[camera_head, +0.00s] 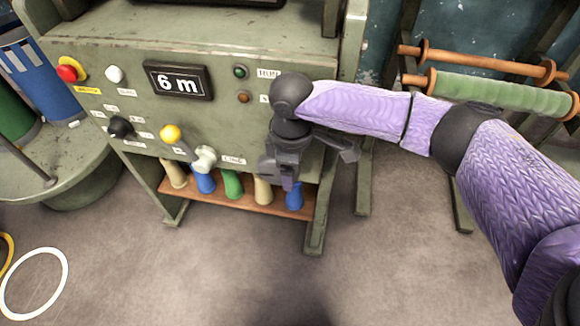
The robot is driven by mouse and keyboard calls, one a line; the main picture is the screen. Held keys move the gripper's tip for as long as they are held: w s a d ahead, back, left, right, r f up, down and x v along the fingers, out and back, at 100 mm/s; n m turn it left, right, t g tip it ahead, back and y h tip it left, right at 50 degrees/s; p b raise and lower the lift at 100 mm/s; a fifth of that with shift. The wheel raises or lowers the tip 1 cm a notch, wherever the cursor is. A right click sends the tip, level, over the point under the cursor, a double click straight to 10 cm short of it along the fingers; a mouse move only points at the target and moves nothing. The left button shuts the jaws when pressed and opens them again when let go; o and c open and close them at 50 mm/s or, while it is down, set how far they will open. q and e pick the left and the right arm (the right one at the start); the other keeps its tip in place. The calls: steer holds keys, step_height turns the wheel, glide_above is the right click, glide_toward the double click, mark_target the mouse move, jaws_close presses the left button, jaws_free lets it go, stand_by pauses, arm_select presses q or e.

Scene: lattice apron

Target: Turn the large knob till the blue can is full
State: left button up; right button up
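The green panel carries a black knob (121,127) at the left, a yellow-tipped lever (171,134) and a pale grey knob (204,158) low in the middle. I cannot tell for sure which is the large knob. A blue can (53,80) stands on a round green platform at the far left; its fill level is not visible. The display (178,80) reads "6 m". My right gripper (288,174) is in front of the panel's lower right, to the right of the grey knob and apart from it. Its finger opening is unclear. My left gripper is not in view.
A red button (67,72) and a white button (114,74) sit at the panel's upper left. Several coloured bottle-like objects stand on a wooden shelf (220,197) below. A rack with a green roll (500,93) is at the right.

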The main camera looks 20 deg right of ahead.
steer(key=shift+c, duration=1.3)
jaws_close()
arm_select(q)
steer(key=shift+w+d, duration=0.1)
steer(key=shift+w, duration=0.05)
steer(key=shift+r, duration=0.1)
arm_select(e)
steer(key=shift+r, duration=0.1)
